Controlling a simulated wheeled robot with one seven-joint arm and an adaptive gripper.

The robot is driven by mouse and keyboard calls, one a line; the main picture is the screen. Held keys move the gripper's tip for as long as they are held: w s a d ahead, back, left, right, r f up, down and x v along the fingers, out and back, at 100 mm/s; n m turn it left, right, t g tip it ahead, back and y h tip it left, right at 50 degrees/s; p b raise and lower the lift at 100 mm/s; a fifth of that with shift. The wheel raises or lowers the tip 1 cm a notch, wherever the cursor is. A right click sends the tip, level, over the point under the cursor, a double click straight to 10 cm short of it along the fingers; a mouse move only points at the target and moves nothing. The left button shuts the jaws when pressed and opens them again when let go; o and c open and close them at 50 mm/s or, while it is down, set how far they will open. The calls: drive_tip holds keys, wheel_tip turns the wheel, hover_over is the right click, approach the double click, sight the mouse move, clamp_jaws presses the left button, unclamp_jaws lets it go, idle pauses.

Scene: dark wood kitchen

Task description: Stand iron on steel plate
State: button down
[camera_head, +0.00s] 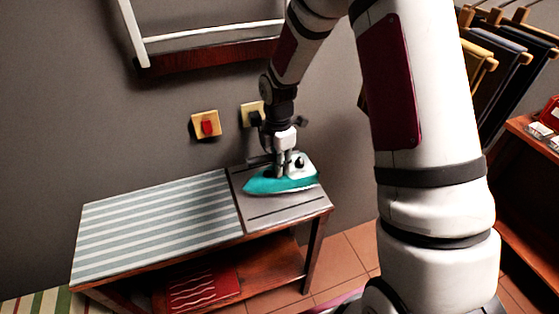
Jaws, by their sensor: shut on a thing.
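The iron (284,184), teal below and white on top, is at the right end of the table. It is level, its pointed end to the left, on or just above the steel plate (263,222); I cannot tell whether it touches. The plate is grey with dark lines. My gripper (283,171) comes down from above and is shut on the iron at its upper part. The fingertips are small and partly hidden against the iron.
A striped ironing surface (155,222) covers the left of the table and is clear. A red folded cloth (203,288) lies on the lower shelf. A red switch (206,126) and a socket (252,113) are on the wall behind. Clothes (498,70) hang at the right.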

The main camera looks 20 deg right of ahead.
drive_tip(key=shift+f, duration=0.7)
drive_tip(key=shift+f, duration=0.15)
drive_tip(key=c, duration=1.4)
unclamp_jaws()
drive_tip(key=shift+c, duration=0.2)
